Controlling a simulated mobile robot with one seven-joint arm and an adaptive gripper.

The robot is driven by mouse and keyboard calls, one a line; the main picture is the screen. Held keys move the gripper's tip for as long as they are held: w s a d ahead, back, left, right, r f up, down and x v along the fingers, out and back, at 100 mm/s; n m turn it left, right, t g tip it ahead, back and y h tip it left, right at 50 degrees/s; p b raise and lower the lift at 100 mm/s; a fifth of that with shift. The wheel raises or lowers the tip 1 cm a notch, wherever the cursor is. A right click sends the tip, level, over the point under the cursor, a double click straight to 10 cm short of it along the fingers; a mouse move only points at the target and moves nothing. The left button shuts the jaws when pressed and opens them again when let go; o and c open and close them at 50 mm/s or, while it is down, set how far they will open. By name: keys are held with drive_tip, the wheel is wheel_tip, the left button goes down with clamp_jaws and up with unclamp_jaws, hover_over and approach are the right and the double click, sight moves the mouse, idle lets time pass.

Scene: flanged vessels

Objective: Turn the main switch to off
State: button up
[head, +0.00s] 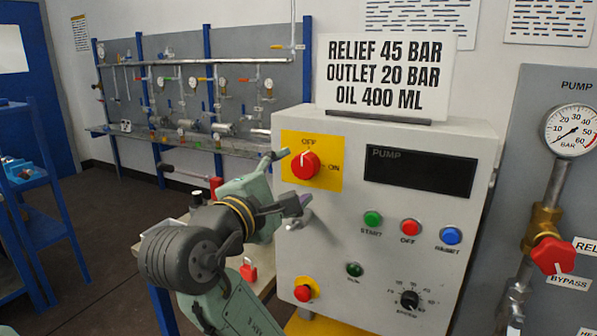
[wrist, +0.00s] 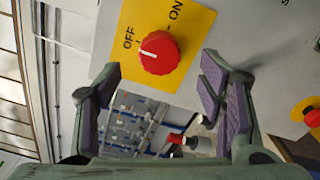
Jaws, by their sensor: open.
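The main switch (head: 305,166) is a red round knob on a yellow plate (head: 329,176) at the upper left of the grey pump cabinet. In the wrist view the red knob (wrist: 160,53) shows a white mark pointing left, close to the OFF label and away from ON. In the head view the mark points up, toward OFF. My gripper (head: 294,178) is in front of the plate. In the wrist view my gripper (wrist: 161,75) is open and empty, one finger on each side of the knob, with gaps between fingers and knob.
Below the display (head: 420,172) are green START (head: 373,219), red OFF (head: 410,228) and blue RESET (head: 451,235) buttons. A red button (head: 303,292) sits low on the cabinet. A sign (head: 390,75) stands on top. A red bypass valve (head: 553,255) is at right.

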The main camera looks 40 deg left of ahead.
drive_tip(key=v, duration=0.6)
drive_tip(key=shift+s, duration=0.35)
